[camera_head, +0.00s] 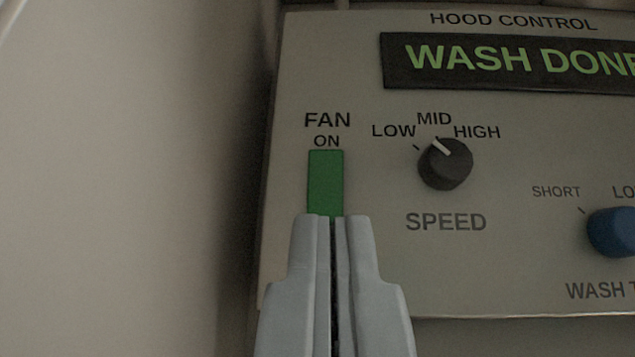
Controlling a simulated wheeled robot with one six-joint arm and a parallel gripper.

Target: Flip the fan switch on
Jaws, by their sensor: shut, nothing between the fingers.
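The fan switch (325,181) is a green upright rocker under the labels FAN and ON, at the left of the hood control panel (345,60). Its upper part shows; its lower end is hidden behind my gripper's fingertips. My gripper (332,217) is shut and empty, with its tips over the lower part of the switch. I cannot tell whether the tips touch it. The OFF side of the switch, if marked, is hidden.
A black speed knob (446,164) stands right of the switch, its white mark near MID. A blue knob (613,233) is at the right edge. The display (520,65) reads WASH DONE, cut off at the edge. A pale wall (120,180) lies to the left.

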